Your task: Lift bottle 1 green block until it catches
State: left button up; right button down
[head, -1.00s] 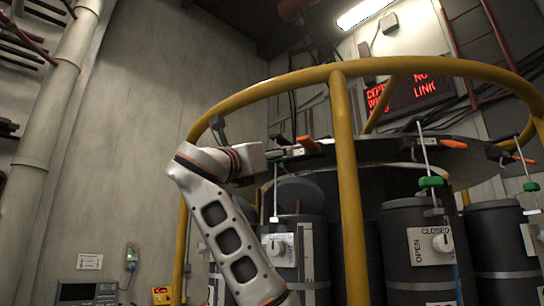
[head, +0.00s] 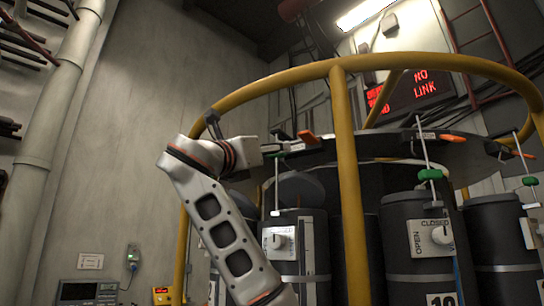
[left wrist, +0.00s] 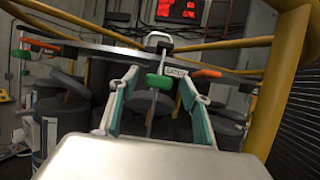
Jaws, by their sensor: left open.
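In the left wrist view a green block (left wrist: 159,81) sits on a thin upright rod, in line with the gap between the fingers of my left gripper (left wrist: 158,95). The fingers are apart and nothing is held; whether the block is between them or just beyond is unclear. In the head view my left gripper (head: 268,149) is at the rosette's rim, partly hidden. Below it a rod runs down to a dark bottle (head: 290,262) with a white valve plate. No number shows on this bottle. My right gripper is not in view.
A yellow railing (head: 348,190) stands in front of the rosette. More rods carry green blocks (head: 430,174) at the right. Free space lies left, before the grey wall (head: 150,100).

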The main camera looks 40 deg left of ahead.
pick_arm(q)
jog(key=b+v, duration=0.4)
jog(key=v, duration=0.3)
jog(key=shift+b, duration=0.3)
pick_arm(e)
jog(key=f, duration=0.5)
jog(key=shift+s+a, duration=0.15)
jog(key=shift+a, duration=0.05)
pick_arm(q)
jog(key=shift+w, duration=0.1)
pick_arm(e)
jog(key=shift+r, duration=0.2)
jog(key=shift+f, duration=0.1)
